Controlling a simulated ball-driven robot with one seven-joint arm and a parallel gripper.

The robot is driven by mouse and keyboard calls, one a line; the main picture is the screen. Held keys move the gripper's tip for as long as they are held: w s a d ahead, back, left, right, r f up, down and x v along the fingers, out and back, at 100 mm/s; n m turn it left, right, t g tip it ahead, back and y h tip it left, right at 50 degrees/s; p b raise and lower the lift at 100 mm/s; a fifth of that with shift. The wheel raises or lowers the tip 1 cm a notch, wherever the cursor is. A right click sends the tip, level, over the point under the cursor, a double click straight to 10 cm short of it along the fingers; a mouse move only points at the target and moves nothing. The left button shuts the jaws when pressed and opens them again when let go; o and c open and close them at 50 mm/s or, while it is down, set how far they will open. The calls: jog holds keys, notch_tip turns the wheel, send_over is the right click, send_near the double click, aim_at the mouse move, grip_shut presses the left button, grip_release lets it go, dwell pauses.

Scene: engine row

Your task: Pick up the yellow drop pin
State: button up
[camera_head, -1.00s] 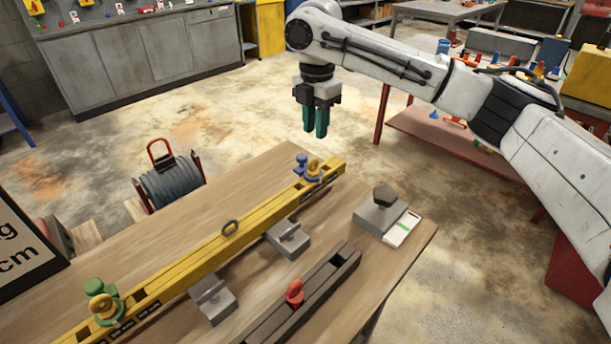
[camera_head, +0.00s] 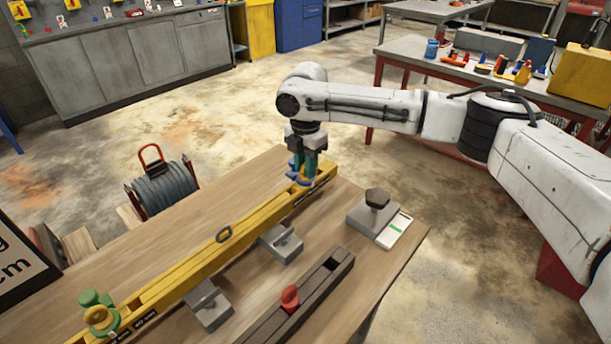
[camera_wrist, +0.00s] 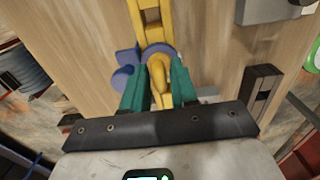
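A yellow drop pin (camera_wrist: 158,72) with a rounded head is at the far end of the yellow beam (camera_head: 200,262), beside a blue clamp-like part (camera_wrist: 124,70). My gripper (camera_wrist: 160,84) points down over it, its two teal fingers one on each side of the pin. The fingers look open; whether they touch the pin is not clear. In the head view my gripper (camera_head: 305,168) hides most of this pin and part of the blue piece. Another yellow knob-like piece (camera_head: 100,318) with a green part (camera_head: 92,300) is at the beam's near end.
The beam lies across a wooden table, with grey blocks (camera_head: 281,243) beside it. A dark rail (camera_head: 325,285) with a red knob (camera_head: 290,297) and a grey block with a black knob (camera_head: 376,198) are to the right. A cable reel (camera_head: 163,185) stands left.

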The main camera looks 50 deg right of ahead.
jog(key=shift+c, duration=0.2)
grip_shut()
dwell(0.3)
